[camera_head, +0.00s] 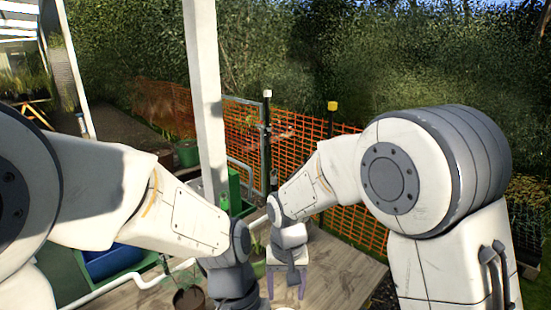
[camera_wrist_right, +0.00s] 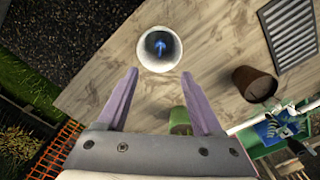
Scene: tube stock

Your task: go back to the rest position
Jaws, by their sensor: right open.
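My right gripper (camera_head: 286,282) shows in the middle of the head view, pointing down over the wooden table. In the right wrist view my right gripper (camera_wrist_right: 162,103) has its two purple fingers spread apart, with nothing held between them. A round white-rimmed dish or cup (camera_wrist_right: 160,49) with a blue mark inside is on the table beyond the fingertips. My left arm comes in from the left in the head view, and its wrist shows near the bottom centre. The left gripper's fingers are below the frame edge.
The wooden table (camera_head: 340,268) is mostly bare on the right. A brown pot (camera_head: 188,298) stands near the left wrist and a green pot (camera_wrist_right: 180,118) lies by the right finger. A white post (camera_head: 205,90) and orange mesh fence (camera_head: 345,228) stand behind.

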